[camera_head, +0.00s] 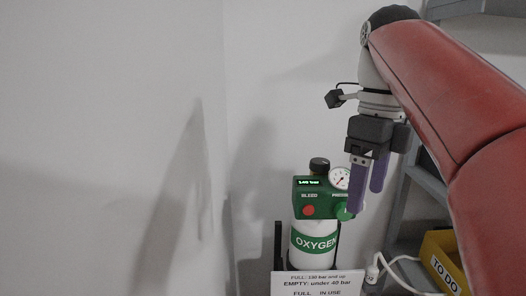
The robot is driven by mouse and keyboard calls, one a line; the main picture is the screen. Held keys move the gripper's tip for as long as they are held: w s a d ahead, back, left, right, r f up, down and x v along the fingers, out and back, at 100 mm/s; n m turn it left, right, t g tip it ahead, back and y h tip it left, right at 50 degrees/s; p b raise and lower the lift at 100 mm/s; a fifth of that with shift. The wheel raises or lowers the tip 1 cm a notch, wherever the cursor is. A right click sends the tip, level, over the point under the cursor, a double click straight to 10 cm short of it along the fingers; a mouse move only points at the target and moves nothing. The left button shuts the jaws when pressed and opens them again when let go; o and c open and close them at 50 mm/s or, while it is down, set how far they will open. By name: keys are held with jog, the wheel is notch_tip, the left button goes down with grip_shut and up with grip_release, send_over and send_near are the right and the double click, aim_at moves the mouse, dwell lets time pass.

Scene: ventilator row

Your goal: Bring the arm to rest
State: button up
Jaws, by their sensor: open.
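My red arm reaches in from the right and bends down at the wrist. My gripper (367,194) points downward with its two purple fingers apart and nothing between them. Its fingertips are in front of or beside the right side of the green head of an oxygen cylinder (315,237). I cannot tell whether they touch it. The left finger partly covers the area by the round gauge (339,178) and a green knob (344,212).
The green head has a red button (308,210) and a display reading 140 bar. A sign (316,283) stands in front of the cylinder. A yellow TO DO bin (443,262), a white cable (398,262) and a grey rack (404,215) are at right. Bare wall fills the left.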

jog(key=s+f+n+t, duration=0.3)
jog(key=s+f+n, duration=0.1)
jog(key=f+n, duration=0.8)
jog(key=s+f+n+t, duration=0.3)
jog(key=s+f+n, duration=0.2)
jog(key=f+n, duration=0.7)
jog(key=shift+f+n+h, duration=0.15)
jog(key=shift+n+h, duration=0.15)
jog(key=shift+n, duration=0.9)
